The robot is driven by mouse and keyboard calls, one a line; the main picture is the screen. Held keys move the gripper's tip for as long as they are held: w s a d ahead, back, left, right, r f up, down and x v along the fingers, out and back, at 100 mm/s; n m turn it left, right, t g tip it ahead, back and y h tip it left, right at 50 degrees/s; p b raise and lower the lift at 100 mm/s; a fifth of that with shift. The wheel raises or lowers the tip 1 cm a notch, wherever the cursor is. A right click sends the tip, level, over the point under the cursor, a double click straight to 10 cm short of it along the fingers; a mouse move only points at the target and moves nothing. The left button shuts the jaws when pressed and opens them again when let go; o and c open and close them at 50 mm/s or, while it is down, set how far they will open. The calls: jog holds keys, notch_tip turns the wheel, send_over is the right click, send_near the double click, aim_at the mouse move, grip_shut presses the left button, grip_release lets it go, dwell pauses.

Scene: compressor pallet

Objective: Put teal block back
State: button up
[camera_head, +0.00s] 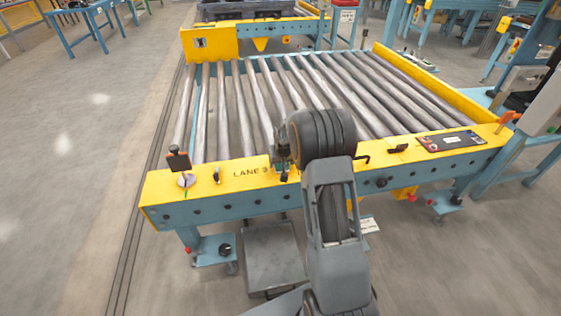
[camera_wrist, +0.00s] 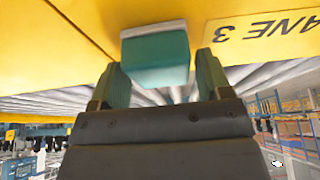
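The teal block (camera_wrist: 155,60) shows in the wrist view against the yellow rail (camera_wrist: 70,55), with a pale grey strip (camera_wrist: 153,28) along its far edge. My gripper (camera_wrist: 160,72) has its two fingers apart, one on each side of the block. A narrow gap shows between the block and the right finger; contact at the left finger is hard to tell. In the head view my gripper (camera_head: 281,160) is at the front rail (camera_head: 230,180) by the "LANE 3" lettering. The block is not distinguishable there, hidden by my wrist.
The roller conveyor (camera_head: 270,95) is empty behind the rail. A small dark device on a stand (camera_head: 179,163) is on the rail at left, and a dark control panel (camera_head: 450,140) at right. Floor to the left (camera_head: 70,180) is clear.

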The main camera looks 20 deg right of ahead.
jog(key=shift+o, duration=1)
jog(key=shift+r, duration=0.25)
jog(key=d+p+v, duration=0.1)
jog(key=p+v, duration=0.2)
jog(key=v, duration=0.8)
jog(key=s+a+r, duration=0.2)
jog(key=s+a, duration=0.2)
jog(key=s, duration=0.4)
jog(key=s+a+r+n+g, duration=0.1)
jog(key=s+a+r, duration=0.2)
jog(key=s, duration=0.5)
jog(key=s+a+r+n, duration=0.1)
jog(key=s+a+r, duration=0.1)
jog(key=s+a, duration=0.3)
jog(key=s, duration=0.4)
jog(key=shift+a+r+g+y, duration=0.25)
jog(key=shift+a+g+y, duration=0.05)
jog(key=shift+a+y, duration=0.1)
